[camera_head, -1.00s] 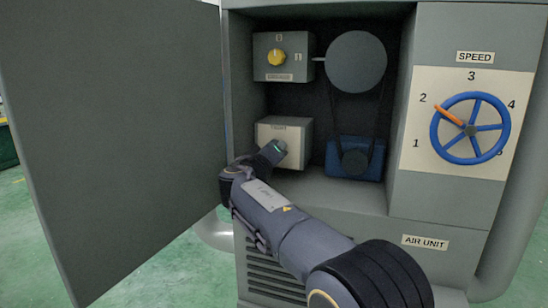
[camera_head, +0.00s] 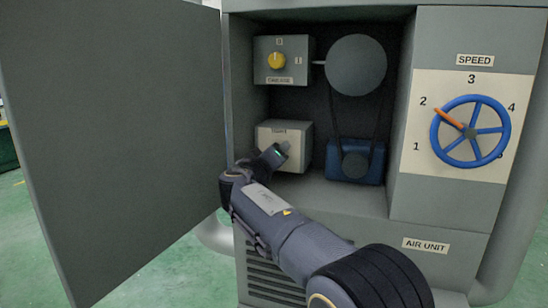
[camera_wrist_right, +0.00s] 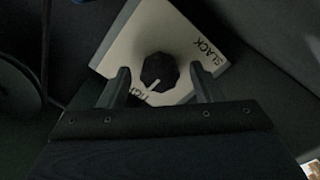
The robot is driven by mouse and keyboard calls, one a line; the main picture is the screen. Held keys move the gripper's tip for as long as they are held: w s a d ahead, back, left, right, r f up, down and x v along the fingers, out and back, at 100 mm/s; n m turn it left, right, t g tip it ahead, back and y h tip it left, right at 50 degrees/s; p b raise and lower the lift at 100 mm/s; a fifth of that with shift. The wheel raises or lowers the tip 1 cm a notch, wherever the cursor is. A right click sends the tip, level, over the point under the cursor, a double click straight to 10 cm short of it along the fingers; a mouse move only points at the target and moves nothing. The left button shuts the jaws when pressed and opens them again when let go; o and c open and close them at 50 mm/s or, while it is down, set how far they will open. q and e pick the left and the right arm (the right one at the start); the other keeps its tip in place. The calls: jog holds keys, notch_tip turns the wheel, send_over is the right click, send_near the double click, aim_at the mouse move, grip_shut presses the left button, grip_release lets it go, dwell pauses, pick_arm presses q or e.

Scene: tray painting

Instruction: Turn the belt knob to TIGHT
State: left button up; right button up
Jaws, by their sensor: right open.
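The belt knob (camera_wrist_right: 160,70) is a dark, faceted knob on a pale panel (camera_wrist_right: 190,35) marked TIGHT and SLACK. Its white pointer line is turned to the TIGHT lettering. In the head view the pale belt box (camera_head: 298,137) sits low in the open cabinet, and my right gripper hides its knob. My right gripper (camera_head: 284,149) is at the box's front. In the right wrist view its two fingers (camera_wrist_right: 162,88) are open, apart, one to each side of the knob, with nothing held. My left gripper is not in view.
Above the belt box is a box with a yellow knob (camera_head: 276,60). Beside them are a grey pulley (camera_head: 356,65), a belt and a blue motor (camera_head: 342,152). The open door (camera_head: 120,130) stands left. A blue SPEED wheel (camera_head: 437,131) with an orange handle is right.

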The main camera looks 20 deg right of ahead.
jog(key=v, duration=0.7)
jog(key=shift+s+a+p, duration=0.25)
jog(key=shift+s+p, duration=0.1)
jog(key=shift+p, duration=0.1)
